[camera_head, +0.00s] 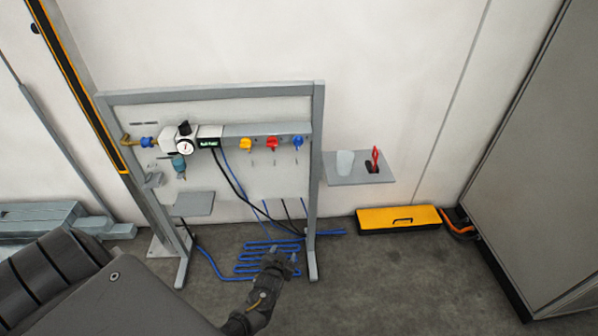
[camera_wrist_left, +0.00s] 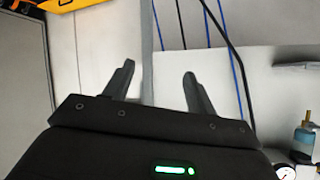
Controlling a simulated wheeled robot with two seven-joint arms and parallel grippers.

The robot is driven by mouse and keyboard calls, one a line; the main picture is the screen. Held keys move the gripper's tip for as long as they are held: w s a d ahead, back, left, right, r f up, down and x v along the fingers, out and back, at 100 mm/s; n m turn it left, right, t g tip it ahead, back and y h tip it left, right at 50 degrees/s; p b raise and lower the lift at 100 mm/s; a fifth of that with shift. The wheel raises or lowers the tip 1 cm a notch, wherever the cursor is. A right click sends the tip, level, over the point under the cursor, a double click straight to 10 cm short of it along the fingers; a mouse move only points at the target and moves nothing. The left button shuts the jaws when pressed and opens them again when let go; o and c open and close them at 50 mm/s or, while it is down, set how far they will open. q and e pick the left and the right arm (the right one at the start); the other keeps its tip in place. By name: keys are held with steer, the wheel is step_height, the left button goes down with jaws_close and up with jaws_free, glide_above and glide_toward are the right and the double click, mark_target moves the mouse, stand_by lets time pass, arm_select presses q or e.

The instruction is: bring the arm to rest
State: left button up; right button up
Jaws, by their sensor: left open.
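My left arm comes in from the lower left in the head view. Its dark gripper (camera_head: 280,258) is in front of the lower part of the grey panel stand (camera_head: 318,180), over the coiled blue tubing (camera_head: 258,246). In the left wrist view the two fingers of the left gripper (camera_wrist_left: 158,72) stand apart with nothing between them. My right gripper is in neither view.
The panel carries a gauge (camera_head: 185,147) and yellow, red and blue valve knobs (camera_head: 271,143). A grey shelf (camera_head: 345,178) holds a white cup and a red-handled item. A yellow box (camera_head: 398,228) lies by the wall. A grey cabinet (camera_head: 535,150) stands at right. Floor at lower right is clear.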

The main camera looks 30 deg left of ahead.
arm_select(q)
steer(key=s+d+f+m+g+h, duration=0.1)
steer(key=s+d+f+g+h, duration=0.15)
steer(key=s+f, duration=0.65)
steer(key=s+d+f+m+g+h, duration=0.1)
steer(key=s+d+f+m+g, duration=0.2)
steer(key=s+f, duration=0.6)
steer(key=s+d+f+g, duration=0.1)
steer(key=s+f+g, duration=0.1)
steer(key=s, duration=1)
steer(key=s+d+f+g, duration=0.2)
steer(key=s+f, duration=0.2)
steer(key=s, duration=0.9)
steer(key=shift+s+f+h, duration=0.15)
steer(key=shift+s+h, duration=0.05)
steer(key=shift+h, duration=0.25)
